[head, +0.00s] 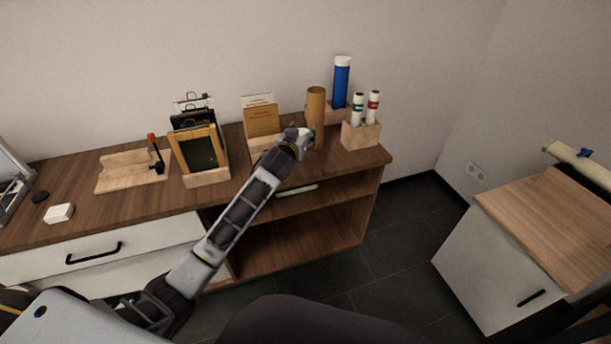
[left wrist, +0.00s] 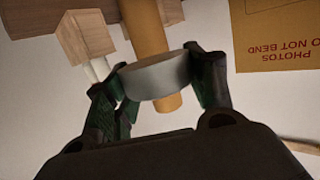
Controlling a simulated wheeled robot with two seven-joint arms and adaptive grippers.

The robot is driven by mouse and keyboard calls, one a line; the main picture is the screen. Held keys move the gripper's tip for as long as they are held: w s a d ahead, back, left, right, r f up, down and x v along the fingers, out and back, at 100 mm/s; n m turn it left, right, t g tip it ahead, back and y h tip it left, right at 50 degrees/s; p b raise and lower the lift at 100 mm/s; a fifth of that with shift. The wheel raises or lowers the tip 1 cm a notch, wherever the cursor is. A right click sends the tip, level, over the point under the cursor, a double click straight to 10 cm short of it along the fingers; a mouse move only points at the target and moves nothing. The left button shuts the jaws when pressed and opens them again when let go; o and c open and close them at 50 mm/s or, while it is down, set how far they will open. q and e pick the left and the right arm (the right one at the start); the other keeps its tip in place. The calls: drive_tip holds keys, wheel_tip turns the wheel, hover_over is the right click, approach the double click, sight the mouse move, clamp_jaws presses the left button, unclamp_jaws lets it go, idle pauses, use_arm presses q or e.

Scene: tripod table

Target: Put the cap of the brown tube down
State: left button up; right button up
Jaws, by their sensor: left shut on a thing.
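The brown tube (head: 316,108) stands upright near the back right of the wooden desk. It also shows in the left wrist view (left wrist: 147,28), partly behind the cap. My left gripper (head: 304,136) is at the front left of the tube in the head view. In the left wrist view my left gripper (left wrist: 158,80) is shut on a pale grey round cap (left wrist: 157,76), one finger on each side. The cap overlaps the tube in that view; I cannot tell how far apart they are. The cap is not clear in the head view. My right gripper is not in view.
A blue tube (head: 341,84) with a white cap and a wooden box (head: 361,137) with two small tubes stand right of the brown tube. A brown envelope (head: 261,118) stands left, beside a framed board (head: 203,152). The desk's front left (head: 130,205) is largely clear.

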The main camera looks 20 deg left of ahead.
use_arm(q)
drive_tip(key=shift+s+d+f, duration=0.1)
drive_tip(key=shift+f, duration=0.15)
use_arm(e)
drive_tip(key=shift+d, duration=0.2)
use_arm(q)
wheel_tip(320, 180, down, 5)
drive_tip(key=shift+f+b, duration=0.2)
drive_tip(key=shift+b, duration=0.4)
drive_tip(key=shift+f, duration=0.45)
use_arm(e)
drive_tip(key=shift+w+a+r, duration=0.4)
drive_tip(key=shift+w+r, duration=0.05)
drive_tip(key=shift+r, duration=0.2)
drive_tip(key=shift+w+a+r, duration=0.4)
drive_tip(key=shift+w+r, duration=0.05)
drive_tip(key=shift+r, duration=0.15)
